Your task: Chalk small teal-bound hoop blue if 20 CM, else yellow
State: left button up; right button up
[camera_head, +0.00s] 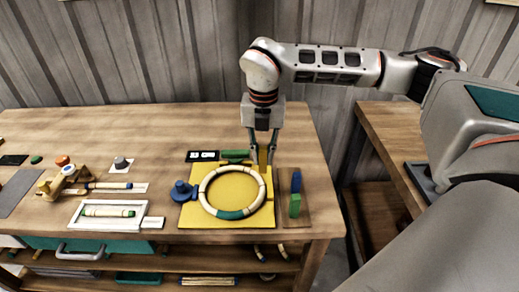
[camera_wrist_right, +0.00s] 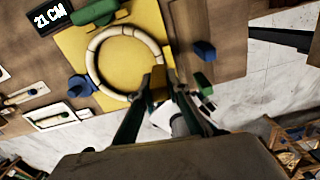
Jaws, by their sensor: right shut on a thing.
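The pale hoop (camera_head: 205,188) with a teal binding (camera_head: 236,214) at its near side lies flat on a yellow board (camera_head: 187,219). In the wrist view the hoop (camera_wrist_right: 93,56) is partly cut off by my gripper. A black display reads "21 CM" in the wrist view (camera_wrist_right: 50,17); it stands behind the board in the head view (camera_head: 202,156). My right gripper (camera_head: 263,152), pointing down at the board's far right corner, is shut on a yellow chalk (camera_head: 263,160). A blue chalk (camera_head: 296,181) and a green chalk (camera_head: 295,205) stand on a brown tray (camera_head: 282,177). My left gripper is out of view.
A blue knob (camera_head: 181,191) sits left of the hoop, and a green block (camera_head: 236,155) beside the display. A white tray (camera_head: 83,222) with a wrapped stick stands at the left. The table ends just right of the brown tray; a second table (camera_head: 375,125) is beyond a gap.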

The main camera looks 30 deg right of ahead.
aim_at(263, 172)
jog(key=shift+d+f+b, duration=0.1)
jog(key=shift+f+b, duration=0.3)
jog(key=shift+f, duration=0.4)
notch_tip(263, 172, down, 3)
jog(key=shift+r+b, duration=0.2)
jog(key=shift+b, duration=0.7)
jog(key=shift+f+b, duration=0.3)
jog(key=shift+f, duration=0.1)
jog(key=shift+f+b, duration=0.35)
jog(key=shift+f, duration=0.15)
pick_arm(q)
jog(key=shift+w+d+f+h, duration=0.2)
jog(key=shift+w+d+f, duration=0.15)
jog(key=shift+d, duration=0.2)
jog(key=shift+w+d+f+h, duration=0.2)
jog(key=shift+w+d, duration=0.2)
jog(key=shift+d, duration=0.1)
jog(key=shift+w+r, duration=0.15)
pick_arm(e)
jog(key=shift+f, duration=0.1)
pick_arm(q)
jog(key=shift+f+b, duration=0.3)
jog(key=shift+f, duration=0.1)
pick_arm(e)
jog(key=shift+f, duration=0.4)
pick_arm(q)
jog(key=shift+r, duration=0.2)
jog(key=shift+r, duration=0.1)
